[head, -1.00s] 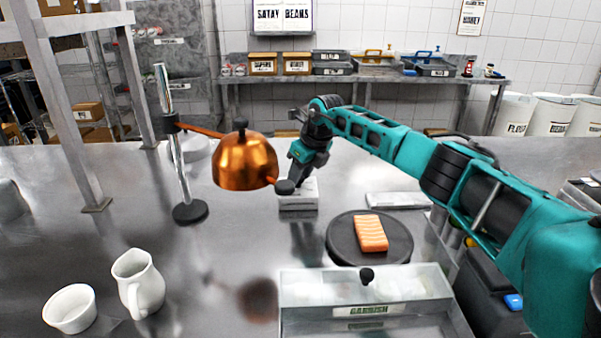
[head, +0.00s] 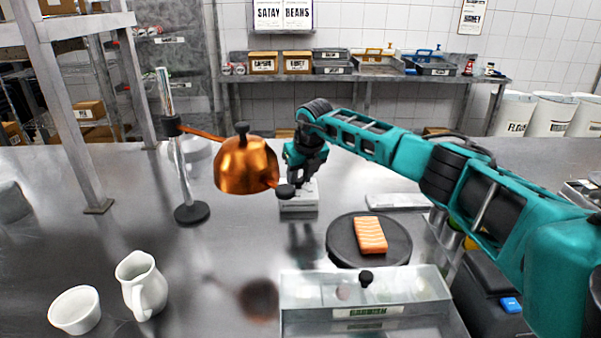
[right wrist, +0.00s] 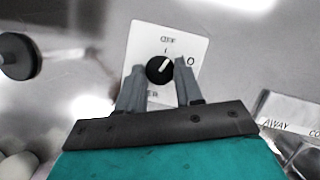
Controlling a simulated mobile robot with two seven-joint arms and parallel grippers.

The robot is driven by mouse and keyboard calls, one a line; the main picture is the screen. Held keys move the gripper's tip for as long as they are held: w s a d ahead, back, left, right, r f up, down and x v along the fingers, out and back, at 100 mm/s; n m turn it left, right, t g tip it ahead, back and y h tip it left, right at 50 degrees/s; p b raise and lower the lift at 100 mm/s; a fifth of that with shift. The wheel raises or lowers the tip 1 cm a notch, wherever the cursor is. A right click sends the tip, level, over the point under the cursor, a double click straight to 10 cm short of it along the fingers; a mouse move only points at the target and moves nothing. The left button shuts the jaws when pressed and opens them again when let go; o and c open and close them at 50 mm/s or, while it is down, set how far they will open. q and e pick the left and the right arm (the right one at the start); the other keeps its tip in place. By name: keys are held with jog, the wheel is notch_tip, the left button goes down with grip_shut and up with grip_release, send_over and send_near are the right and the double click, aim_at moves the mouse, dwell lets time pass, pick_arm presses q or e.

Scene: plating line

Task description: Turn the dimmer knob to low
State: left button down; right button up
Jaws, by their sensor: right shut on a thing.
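The dimmer is a pale box (head: 299,206) on the steel counter, just right of the copper lamp. In the right wrist view its white face plate (right wrist: 189,40) carries a round black dimmer knob (right wrist: 157,76) with a white pointer line. The pointer aims up and right, between the "OFF" mark at the top and a partly hidden mark ending in "O" at the right. Lettering below the knob is partly hidden. My right gripper (head: 297,184) is at the box, its fingers (right wrist: 159,88) shut on either side of the knob. My left gripper is out of view.
The copper heat lamp (head: 245,168) hangs close left of my right gripper on a stand (head: 184,170). A dark round plate (head: 341,249) with a salmon piece (head: 370,235) and a lidded garnish box (head: 430,285) stand nearer. A white jug (head: 141,285) and bowl (head: 75,311) stand left.

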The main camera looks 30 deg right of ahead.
jog(key=m, duration=0.2)
jog(key=m+h, duration=0.1)
jog(key=m, duration=0.1)
jog(key=shift+w+a+r+h, duration=0.1)
jog(key=shift+a+h, duration=0.1)
jog(key=shift+h, duration=0.1)
jog(key=shift+m+g+h, duration=0.5)
jog(key=shift+m+g, duration=0.1)
jog(key=shift+m, duration=1.1)
jog(key=o, duration=1)
jog(key=shift+o, duration=0.2)
jog(key=shift+a, duration=0.1)
jog(key=v, duration=1.3)
jog(key=shift+b, duration=0.45)
